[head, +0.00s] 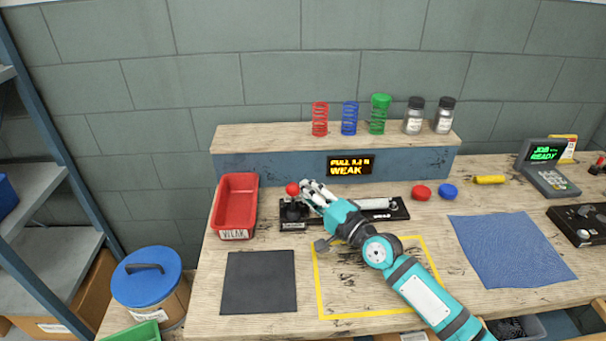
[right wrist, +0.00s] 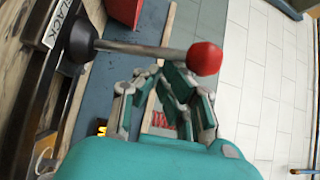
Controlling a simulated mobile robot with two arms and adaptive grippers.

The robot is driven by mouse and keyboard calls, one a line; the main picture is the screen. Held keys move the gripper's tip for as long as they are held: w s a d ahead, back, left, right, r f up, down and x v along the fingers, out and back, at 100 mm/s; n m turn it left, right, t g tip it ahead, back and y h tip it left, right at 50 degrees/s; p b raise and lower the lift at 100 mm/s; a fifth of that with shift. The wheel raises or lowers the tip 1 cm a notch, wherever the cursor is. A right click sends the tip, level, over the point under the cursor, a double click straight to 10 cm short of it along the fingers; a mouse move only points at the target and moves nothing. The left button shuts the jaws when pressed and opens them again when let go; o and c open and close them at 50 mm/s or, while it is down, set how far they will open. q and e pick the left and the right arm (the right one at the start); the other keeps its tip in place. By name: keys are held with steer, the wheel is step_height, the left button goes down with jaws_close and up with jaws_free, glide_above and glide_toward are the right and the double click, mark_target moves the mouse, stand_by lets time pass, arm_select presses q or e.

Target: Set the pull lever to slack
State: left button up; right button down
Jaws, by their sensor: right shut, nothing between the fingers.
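The pull lever's red knob (head: 292,189) shows at the left end of the black base plate, just above its black boot (head: 294,211). In the right wrist view the knob (right wrist: 204,58) ends a metal rod (right wrist: 145,48) that leaves the black boot (right wrist: 80,41). A label (right wrist: 58,22) reading SLACK is beside the boot. My right gripper (head: 307,190) is just right of the knob in the head view. Its fingers (right wrist: 163,84) are shut and empty, close to the rod; contact cannot be told. The sign (head: 349,166) reads WEAK. My left gripper is out of view.
A red bin (head: 236,190) stands left of the lever. A dark mat (head: 258,282) and a yellow-outlined square (head: 326,306) lie in front. Springs (head: 349,118) and jars (head: 414,117) stand on the shelf behind. A blue cloth (head: 512,250) lies at right.

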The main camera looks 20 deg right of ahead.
stand_by(0.3)
steer(key=shift+s+d+f, duration=0.1)
steer(key=shift+s, duration=0.15)
steer(key=v, duration=1)
steer(key=shift+s+d, duration=0.35)
steer(key=shift+s, duration=0.35)
